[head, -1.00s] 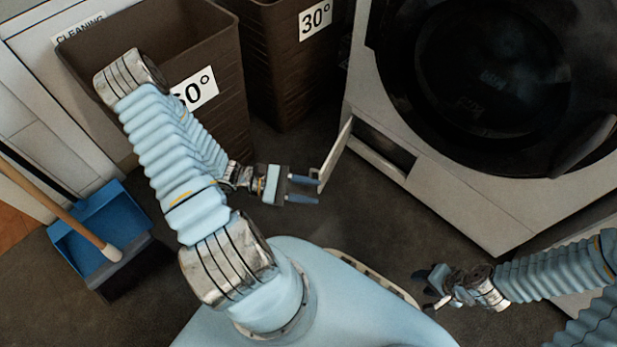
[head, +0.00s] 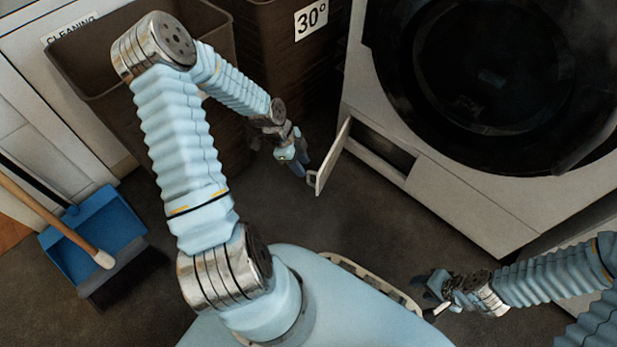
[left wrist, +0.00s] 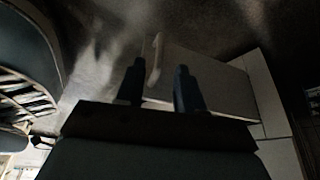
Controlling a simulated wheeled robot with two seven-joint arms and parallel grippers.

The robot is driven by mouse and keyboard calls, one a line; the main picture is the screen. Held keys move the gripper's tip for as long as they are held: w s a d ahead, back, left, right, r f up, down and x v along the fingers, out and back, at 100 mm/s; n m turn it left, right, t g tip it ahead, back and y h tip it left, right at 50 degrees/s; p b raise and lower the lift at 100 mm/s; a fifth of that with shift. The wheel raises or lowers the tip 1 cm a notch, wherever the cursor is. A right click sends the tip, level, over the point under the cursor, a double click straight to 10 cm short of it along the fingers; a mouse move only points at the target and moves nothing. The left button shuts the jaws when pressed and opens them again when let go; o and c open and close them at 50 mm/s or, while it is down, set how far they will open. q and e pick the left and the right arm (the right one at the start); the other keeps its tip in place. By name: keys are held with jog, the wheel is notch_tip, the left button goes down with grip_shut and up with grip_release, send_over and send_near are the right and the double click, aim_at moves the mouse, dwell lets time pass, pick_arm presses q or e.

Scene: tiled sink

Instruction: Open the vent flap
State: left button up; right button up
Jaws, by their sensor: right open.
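The vent flap (head: 334,157) is a pale panel at the lower left of the washing machine. It stands swung outward, and a dark recess (head: 378,150) shows behind it. A small handle (head: 312,179) sits near its free edge. My left gripper (head: 303,170) is beside the flap's left face, close to the handle. In the left wrist view its two fingers (left wrist: 158,78) are apart, with the handle (left wrist: 155,58) in line with the gap and the flap (left wrist: 205,85) behind; contact cannot be told. My right gripper (head: 426,287) is open and empty, low in front of the machine.
The washing machine (head: 440,190) with its round dark door (head: 485,75) fills the upper right. Brown laundry bins (head: 280,70) stand behind my left arm. A blue dustpan (head: 75,250) and a wooden-handled brush (head: 50,215) are at left. Dark floor between is clear.

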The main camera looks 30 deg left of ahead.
aim_at(308, 181)
pick_arm(q)
jog(key=b+x, duration=0.1)
jog(key=x, duration=0.5)
jog(key=shift+d+f, duration=0.1)
jog(key=shift+f, duration=0.1)
grip_shut()
